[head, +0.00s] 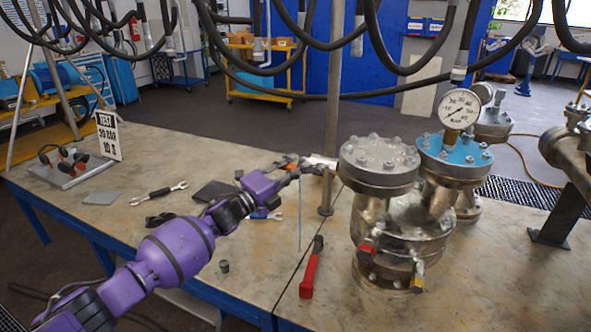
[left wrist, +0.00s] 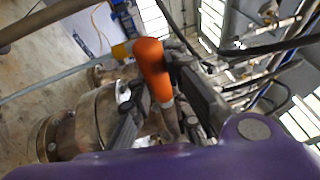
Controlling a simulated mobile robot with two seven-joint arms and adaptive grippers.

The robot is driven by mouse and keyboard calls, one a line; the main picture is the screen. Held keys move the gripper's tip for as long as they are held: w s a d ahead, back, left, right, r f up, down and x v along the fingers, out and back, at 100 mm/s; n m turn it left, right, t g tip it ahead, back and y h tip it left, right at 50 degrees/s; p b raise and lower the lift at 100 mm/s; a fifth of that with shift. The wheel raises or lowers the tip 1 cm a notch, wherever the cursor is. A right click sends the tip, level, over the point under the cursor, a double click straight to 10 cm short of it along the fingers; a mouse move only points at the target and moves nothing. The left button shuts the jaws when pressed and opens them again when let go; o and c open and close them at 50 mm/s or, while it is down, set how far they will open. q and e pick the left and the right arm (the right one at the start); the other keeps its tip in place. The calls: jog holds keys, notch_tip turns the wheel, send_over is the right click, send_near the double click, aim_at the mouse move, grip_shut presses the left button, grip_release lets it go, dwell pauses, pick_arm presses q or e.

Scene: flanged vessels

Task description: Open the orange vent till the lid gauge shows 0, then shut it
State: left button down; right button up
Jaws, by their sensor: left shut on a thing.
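The flanged vessel (head: 398,225) stands upright on the bench, with a bolted grey flange on top. A blue lid (head: 455,152) sits beside that flange and carries a round white gauge (head: 460,109). The gauge's needle points to the lower left; the exact reading is too small to tell. My left gripper (head: 306,166) is at the left side of the grey flange. In the left wrist view the orange vent handle (left wrist: 153,68) lies between its dark fingers (left wrist: 155,98), which are shut on it. The vent's valve body is mostly hidden. My right gripper is not in view.
A red-handled tool (head: 311,268) lies left of the vessel. A wrench (head: 166,190) and a small sign (head: 108,135) are farther left. A metal post (head: 333,110) rises behind my left gripper. Black hoses (head: 330,94) hang above. The bench's front right is clear.

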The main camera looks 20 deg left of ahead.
pick_arm(q)
jog(key=c, duration=1.6)
grip_release()
jog(key=shift+c, duration=0.2)
jog(key=shift+s, duration=0.1)
jog(key=v, duration=1.2)
